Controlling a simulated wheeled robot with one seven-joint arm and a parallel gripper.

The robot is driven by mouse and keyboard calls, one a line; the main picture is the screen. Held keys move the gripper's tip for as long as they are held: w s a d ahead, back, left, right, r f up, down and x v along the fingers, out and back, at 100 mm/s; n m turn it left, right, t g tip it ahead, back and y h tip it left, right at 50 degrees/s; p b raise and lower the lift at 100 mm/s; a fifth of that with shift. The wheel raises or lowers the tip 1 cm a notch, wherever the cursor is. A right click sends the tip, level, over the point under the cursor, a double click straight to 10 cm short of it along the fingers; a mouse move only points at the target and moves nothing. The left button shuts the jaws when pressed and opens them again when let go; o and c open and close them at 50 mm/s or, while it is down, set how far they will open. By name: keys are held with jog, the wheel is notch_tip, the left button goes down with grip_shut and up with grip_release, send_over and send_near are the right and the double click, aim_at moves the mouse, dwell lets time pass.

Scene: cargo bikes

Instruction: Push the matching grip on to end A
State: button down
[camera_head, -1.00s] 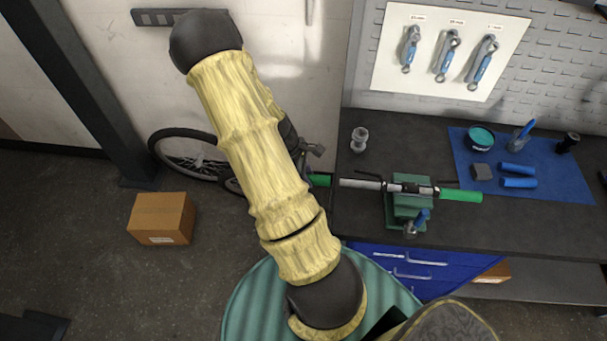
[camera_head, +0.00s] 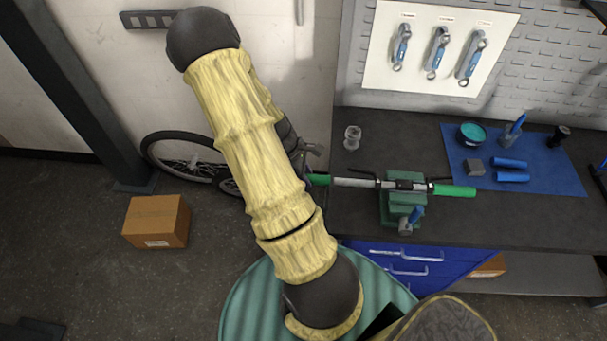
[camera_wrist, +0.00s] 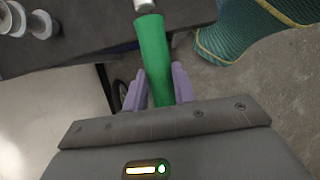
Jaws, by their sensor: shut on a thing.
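A green grip (camera_wrist: 153,60) is held between the purple fingers of my gripper (camera_wrist: 160,88). Its far end is at, or very close to, the bare silver end of the handlebar (camera_wrist: 145,5); I cannot tell whether they touch. In the head view the held grip (camera_head: 320,180) lines up with the bar's bare left end (camera_head: 352,183). The bar is clamped level in a green stand (camera_head: 396,211) on the bench. Its right end carries another green grip (camera_head: 455,190). My arm hides most of the gripper in the head view.
A metal spool (camera_head: 352,137) stands behind the bar. A cardboard box (camera_head: 157,222) is on the floor.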

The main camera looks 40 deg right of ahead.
aim_at(355, 181)
jog(key=shift+s+d, duration=0.85)
jog(key=shift+s, duration=0.1)
dwell(0.9)
jog(key=shift+s+d, duration=0.55)
jog(key=shift+s, duration=0.15)
jog(key=shift+s+d, duration=1.55)
jog(key=shift+s, duration=0.25)
jog(key=shift+s+d, duration=1.5)
jog(key=shift+s, duration=0.3)
dwell(1.6)
jog(key=c, duration=1.1)
grip_release()
